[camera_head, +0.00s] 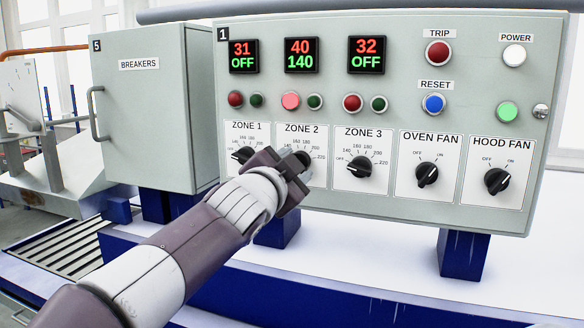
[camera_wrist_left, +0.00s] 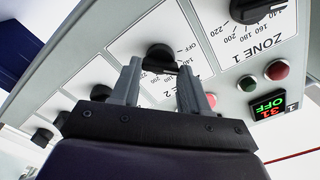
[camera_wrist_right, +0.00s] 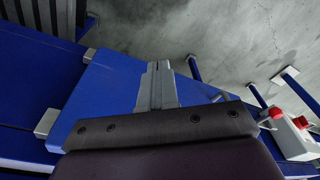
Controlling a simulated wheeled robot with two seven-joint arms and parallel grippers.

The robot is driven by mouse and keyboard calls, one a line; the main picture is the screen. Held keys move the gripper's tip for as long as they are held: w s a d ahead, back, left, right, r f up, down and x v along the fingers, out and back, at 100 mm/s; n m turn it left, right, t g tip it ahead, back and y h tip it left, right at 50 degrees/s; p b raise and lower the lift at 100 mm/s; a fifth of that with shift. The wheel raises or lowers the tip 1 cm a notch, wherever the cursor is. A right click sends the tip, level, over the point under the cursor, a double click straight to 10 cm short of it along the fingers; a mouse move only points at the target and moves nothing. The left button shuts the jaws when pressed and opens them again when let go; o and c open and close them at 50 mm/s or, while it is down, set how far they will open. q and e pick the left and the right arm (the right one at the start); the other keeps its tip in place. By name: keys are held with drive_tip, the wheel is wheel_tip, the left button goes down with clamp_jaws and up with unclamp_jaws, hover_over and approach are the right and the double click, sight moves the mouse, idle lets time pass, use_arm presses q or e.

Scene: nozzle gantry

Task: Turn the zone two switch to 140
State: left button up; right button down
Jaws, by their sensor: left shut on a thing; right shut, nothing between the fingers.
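The zone two switch is a black knob (camera_wrist_left: 160,54) under the ZONE 2 label on the grey control panel (camera_head: 400,212). Its dial plate (camera_head: 302,132) shows a printed scale, but my gripper hides most of the knob in the head view. The display (camera_head: 301,55) above it reads 40 in red and 140 in green. My left gripper (camera_head: 293,166) is shut on this knob, its fingers on either side in the left wrist view (camera_wrist_left: 160,82). My right gripper (camera_wrist_right: 157,72) is shut and empty, away from the panel, out of the head view.
The zone 1 knob (camera_head: 243,155) and zone 3 knob (camera_head: 359,167) flank the gripper closely; both their displays read OFF. Oven fan (camera_head: 427,175) and hood fan (camera_head: 496,181) knobs are farther right. A grey breaker box (camera_head: 150,110) stands left. Zone 2's red lamp (camera_head: 290,101) is lit.

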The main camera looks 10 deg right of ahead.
use_arm(q)
drive_tip(key=o, duration=1.1)
drive_tip(key=shift+w, duration=0.1)
drive_tip(key=shift+c, duration=0.2)
drive_tip(key=b+v, duration=0.3)
drive_tip(key=v, duration=0.9)
drive_tip(key=shift+s+a, duration=0.15)
drive_tip(key=shift+s, duration=0.1)
